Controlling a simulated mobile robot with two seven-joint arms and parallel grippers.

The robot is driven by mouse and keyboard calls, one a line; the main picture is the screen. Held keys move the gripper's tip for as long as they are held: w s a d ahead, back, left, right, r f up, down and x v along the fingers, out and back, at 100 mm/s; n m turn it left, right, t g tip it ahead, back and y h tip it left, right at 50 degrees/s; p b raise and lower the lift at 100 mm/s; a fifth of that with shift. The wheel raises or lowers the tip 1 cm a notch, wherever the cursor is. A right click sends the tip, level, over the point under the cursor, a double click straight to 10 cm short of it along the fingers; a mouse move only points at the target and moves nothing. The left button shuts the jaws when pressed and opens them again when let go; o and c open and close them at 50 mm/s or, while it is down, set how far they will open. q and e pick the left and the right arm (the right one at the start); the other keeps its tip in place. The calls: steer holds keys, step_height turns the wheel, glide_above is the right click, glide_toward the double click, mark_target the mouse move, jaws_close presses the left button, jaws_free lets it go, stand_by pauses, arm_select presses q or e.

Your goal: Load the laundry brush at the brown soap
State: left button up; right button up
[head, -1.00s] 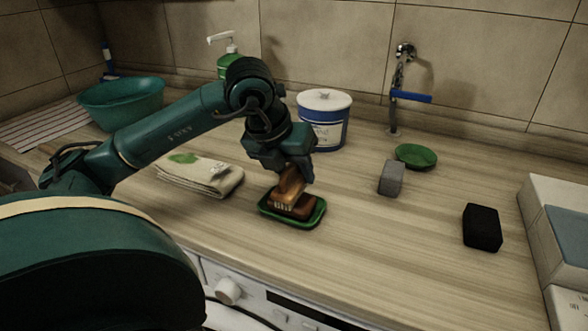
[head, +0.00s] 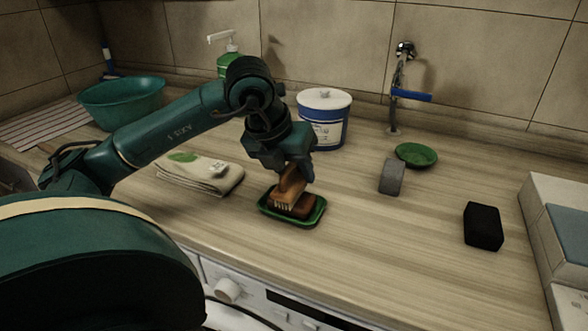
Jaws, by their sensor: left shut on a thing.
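My left gripper (head: 291,168) is shut on the laundry brush (head: 288,189), a wooden brush with pale bristles pointing down. The brush is over the brown soap (head: 301,207), which lies in a green soap dish (head: 313,219) on the counter. The bristles appear to meet the soap's top on its left part. The gripper hides the brush's upper part, and the brush hides part of the soap. My right gripper is not in view.
A folded towel (head: 203,175) lies left of the dish. A blue and white tub (head: 325,122), grey block (head: 391,177), green dish (head: 416,154) and black block (head: 483,227) stand around. A teal basin (head: 122,101) is back left. The counter in front right is clear.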

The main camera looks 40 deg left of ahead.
arm_select(q)
steer(key=shift+f, duration=0.1)
stand_by(0.4)
step_height(320, 180, up, 7)
steer(key=p, duration=0.6)
stand_by(0.9)
